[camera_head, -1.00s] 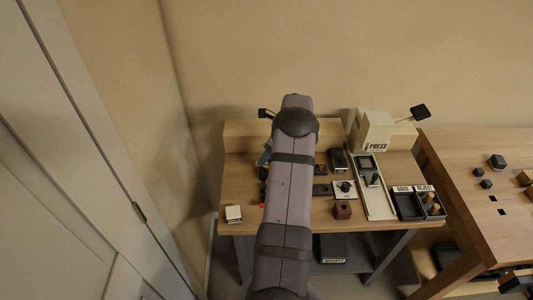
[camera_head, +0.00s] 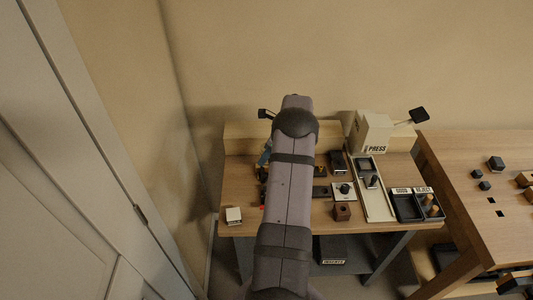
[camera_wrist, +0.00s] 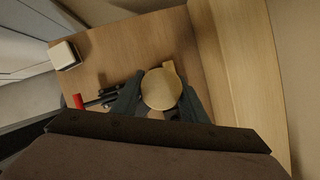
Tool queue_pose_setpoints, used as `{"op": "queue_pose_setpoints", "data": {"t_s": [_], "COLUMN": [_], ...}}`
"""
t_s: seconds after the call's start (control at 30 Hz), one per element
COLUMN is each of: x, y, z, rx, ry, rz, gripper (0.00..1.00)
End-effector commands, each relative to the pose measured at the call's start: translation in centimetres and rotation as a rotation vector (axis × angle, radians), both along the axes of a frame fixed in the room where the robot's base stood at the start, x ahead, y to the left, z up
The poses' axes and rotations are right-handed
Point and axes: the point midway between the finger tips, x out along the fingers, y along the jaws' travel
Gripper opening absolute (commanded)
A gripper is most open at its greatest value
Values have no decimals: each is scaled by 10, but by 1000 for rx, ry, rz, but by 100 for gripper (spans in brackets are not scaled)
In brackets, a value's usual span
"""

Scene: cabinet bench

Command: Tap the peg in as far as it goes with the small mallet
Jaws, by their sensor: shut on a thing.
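In the wrist view, my gripper (camera_wrist: 162,84) has its two dark fingers on either side of a round, pale wooden piece, which looks like the small mallet (camera_wrist: 161,90). A short paler part sticks out beyond its far edge. The gripper is shut on it, above the wooden bench top. In the head view my own arm hides the gripper and mallet. I cannot make out the peg for certain; a brown block (camera_head: 342,213) with a dark spot on top stands near the bench's front edge.
A white block (camera_head: 233,215) sits at the bench's front left; it also shows in the wrist view (camera_wrist: 63,55). Red and black tools (camera_wrist: 100,98) lie left of the fingers. The press (camera_head: 372,132), a pale track (camera_head: 378,205) and black trays (camera_head: 408,207) fill the right side.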

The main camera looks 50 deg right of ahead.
Motion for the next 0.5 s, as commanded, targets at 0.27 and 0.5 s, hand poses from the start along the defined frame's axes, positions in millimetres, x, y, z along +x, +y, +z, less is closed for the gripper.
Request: {"op": "queue_pose_setpoints", "data": {"t_s": [0.27, 0.5], "x": [0, -1], "y": [0, 1], "z": [-19, -19], "rx": [0, 2], "ry": [1, 3], "rz": [0, 0], "gripper": [4, 4]}}
